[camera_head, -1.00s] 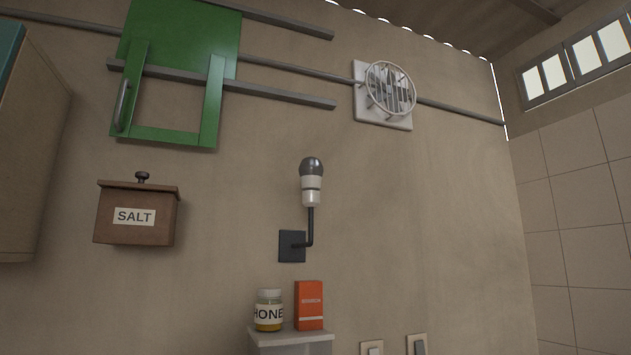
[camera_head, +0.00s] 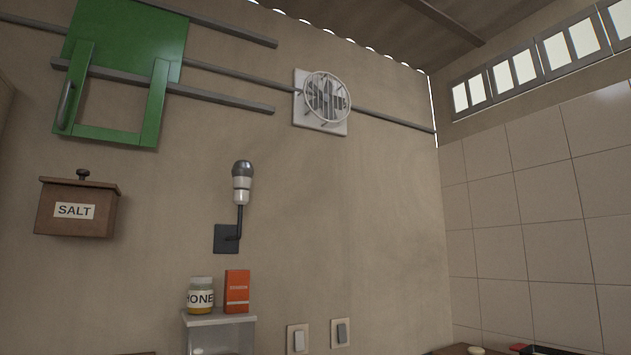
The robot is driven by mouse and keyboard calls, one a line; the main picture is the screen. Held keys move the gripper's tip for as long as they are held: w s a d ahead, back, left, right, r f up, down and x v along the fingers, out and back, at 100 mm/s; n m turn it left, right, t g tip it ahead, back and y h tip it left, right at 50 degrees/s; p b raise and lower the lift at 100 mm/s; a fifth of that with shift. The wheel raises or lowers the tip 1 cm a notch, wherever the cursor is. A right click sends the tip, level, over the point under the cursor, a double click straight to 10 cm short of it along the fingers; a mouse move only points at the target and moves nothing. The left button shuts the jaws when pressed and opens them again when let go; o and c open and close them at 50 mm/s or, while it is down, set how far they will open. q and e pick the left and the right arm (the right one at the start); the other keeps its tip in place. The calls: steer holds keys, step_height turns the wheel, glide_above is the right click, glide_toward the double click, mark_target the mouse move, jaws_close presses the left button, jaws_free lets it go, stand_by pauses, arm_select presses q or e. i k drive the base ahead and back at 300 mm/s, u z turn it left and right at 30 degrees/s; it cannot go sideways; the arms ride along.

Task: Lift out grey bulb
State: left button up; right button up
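The grey bulb (camera_head: 243,169) sits upright in a white socket (camera_head: 241,196) at the top of a dark bent arm. That arm comes out of a dark square plate (camera_head: 227,239) on the wall, left of the picture's middle. The bulb's top is dark grey and its lower part is pale. Neither of my grippers shows in the head view.
A honey jar (camera_head: 201,296) and an orange box (camera_head: 237,291) stand on a small stand (camera_head: 219,319) below the bulb. A salt box (camera_head: 77,205), green panel (camera_head: 122,60) and fan (camera_head: 326,98) are on the wall. Two switches (camera_head: 298,339) are lower right.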

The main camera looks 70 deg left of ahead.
mark_target(243, 172)
steer(key=z, duration=0.15)
steer(key=i, duration=1.45)
steer(key=u, duration=2.65)
